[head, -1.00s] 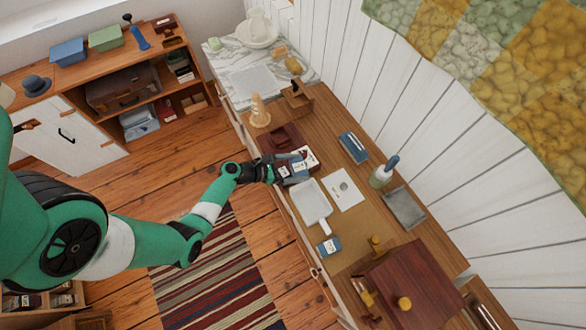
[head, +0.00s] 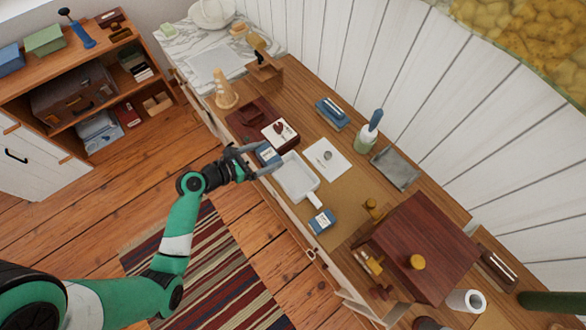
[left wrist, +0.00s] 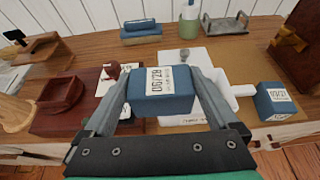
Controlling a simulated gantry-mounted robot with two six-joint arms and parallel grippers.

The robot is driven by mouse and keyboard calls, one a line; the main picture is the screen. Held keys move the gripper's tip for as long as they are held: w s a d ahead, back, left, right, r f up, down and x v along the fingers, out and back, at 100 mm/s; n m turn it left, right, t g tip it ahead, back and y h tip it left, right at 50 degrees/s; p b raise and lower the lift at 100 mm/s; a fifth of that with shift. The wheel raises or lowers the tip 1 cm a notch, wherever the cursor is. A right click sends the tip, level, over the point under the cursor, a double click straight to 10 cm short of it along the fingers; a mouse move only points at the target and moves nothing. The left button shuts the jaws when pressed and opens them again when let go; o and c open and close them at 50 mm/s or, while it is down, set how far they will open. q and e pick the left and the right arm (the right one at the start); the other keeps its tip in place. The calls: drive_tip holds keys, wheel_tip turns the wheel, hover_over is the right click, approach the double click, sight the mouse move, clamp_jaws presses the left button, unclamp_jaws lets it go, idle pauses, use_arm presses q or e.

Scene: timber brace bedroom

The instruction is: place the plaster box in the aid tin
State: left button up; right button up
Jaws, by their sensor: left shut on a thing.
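My left gripper (head: 256,160) is shut on a blue box (head: 267,153) at the front edge of the desk. In the left wrist view the box (left wrist: 163,92) sits between both fingers, with a white label reading 06/28. I cannot tell its exact height above the desk. A white shallow tin with a handle (head: 290,180) lies right of the gripper; the held box partly hides it in the left wrist view (left wrist: 225,88). I cannot confirm it is the aid tin. A second blue box with a white label (head: 321,221) stands by its handle. My right gripper is not in view.
A dark red tray (head: 240,125) and a white card with a red item (head: 281,133) lie behind the held box. A blue holder (head: 331,113), soap-like bottle (head: 366,138), grey tray (head: 396,168) and dark red wooden chest (head: 425,245) crowd the desk. A white paper (head: 327,158) lies flat.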

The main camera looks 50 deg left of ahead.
use_arm(q)
drive_tip(key=w+d+f, duration=0.1)
drive_tip(key=w+d+f+b, duration=0.1)
drive_tip(key=d, duration=0.1)
drive_tip(key=shift+w+d+f+b, duration=0.2)
drive_tip(key=shift+d+f+b, duration=0.05)
drive_tip(key=shift+f+b, duration=0.1)
drive_tip(key=f, duration=0.1)
drive_tip(key=w+d+f, duration=0.1)
drive_tip(key=w+d+f+b, duration=0.1)
drive_tip(key=shift+d+f, duration=0.25)
drive_tip(key=shift+f, duration=0.15)
drive_tip(key=f, duration=0.1)
drive_tip(key=f+b, duration=0.2)
drive_tip(key=f, duration=0.1)
drive_tip(key=shift+w+d, duration=0.2)
drive_tip(key=shift+d, duration=0.05)
drive_tip(key=shift+r, duration=0.15)
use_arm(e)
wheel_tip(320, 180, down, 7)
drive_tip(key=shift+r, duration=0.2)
